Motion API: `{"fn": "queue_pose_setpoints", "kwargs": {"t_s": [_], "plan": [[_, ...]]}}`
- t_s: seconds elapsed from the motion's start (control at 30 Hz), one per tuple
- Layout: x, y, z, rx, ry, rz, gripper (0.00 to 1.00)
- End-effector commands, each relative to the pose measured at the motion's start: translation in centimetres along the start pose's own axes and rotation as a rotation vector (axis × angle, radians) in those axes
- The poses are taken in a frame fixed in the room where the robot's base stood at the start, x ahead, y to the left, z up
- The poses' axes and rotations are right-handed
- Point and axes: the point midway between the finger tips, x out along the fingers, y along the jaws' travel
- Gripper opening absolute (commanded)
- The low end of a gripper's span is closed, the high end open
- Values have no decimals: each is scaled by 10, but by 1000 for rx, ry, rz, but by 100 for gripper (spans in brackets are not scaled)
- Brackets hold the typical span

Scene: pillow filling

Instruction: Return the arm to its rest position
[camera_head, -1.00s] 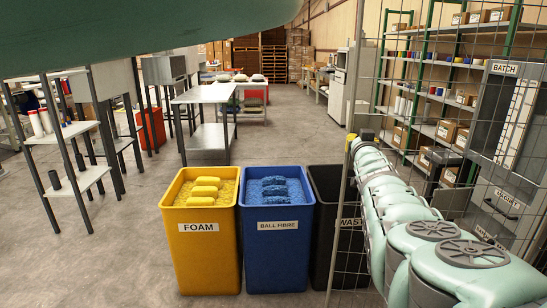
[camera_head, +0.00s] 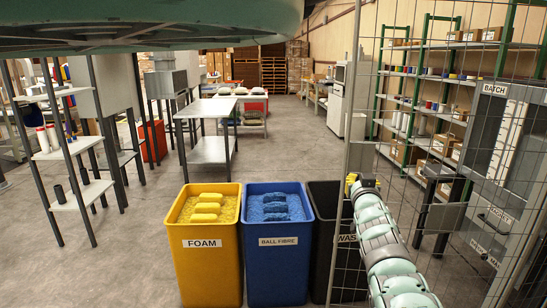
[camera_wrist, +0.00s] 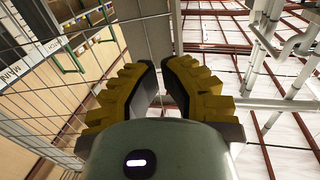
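My pale green arm (camera_head: 388,255) rises at the right of the head view, beside the black waste bin and next to the wire mesh. The yellow-padded end of my gripper (camera_head: 351,184) shows small at its top, near a grey post. In the wrist view my gripper (camera_wrist: 160,72) points up toward the ceiling. Its two dark fingers with yellow pads stand a little apart, with nothing between them. A large green part of my own body covers the top left of the head view.
A yellow FOAM bin (camera_head: 208,265), a blue BALL FIBRE bin (camera_head: 278,268) and a black waste bin (camera_head: 326,225) stand in a row. Wire mesh (camera_head: 460,150) covers the right side, with shelving (camera_head: 435,90) behind. Steel tables (camera_head: 207,150) stand farther back. The floor between is open.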

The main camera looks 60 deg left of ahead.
Motion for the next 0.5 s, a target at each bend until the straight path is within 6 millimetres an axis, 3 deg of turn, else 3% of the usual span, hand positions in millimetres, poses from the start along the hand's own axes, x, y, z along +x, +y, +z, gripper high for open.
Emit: {"fn": "queue_pose_setpoints", "kwargs": {"t_s": [0.2, 0.5], "plan": [[-23, 2, 1, -2, -4, 3, 0], [-40, 1, 1, -1, -3, 0, 0]]}}
